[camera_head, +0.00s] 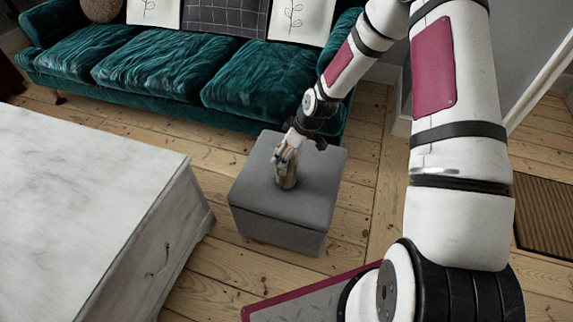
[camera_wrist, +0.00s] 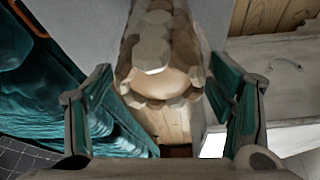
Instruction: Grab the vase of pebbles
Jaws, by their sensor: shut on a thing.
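The vase of pebbles (camera_head: 288,177) is a small brownish vessel upright at the grey ottoman (camera_head: 262,203); I cannot tell whether its base touches the top. In the wrist view the vase (camera_wrist: 160,55) shows large, with rounded beige and brown stones, between the two fingers. My gripper (camera_head: 287,155) is at the upper part of the vase and shut on it. In the wrist view my gripper (camera_wrist: 163,105) has a finger on either side, though finger contact is hard to see there. The fingers hide part of the vase in the head view.
A teal velvet sofa (camera_head: 150,75) with several cushions stands behind the ottoman. A pale, worn cabinet (camera_head: 85,190) with a drawer handle fills the left front. A brown mat (camera_head: 545,210) lies at the far right. Bare floorboards (camera_head: 225,262) lie between cabinet and ottoman.

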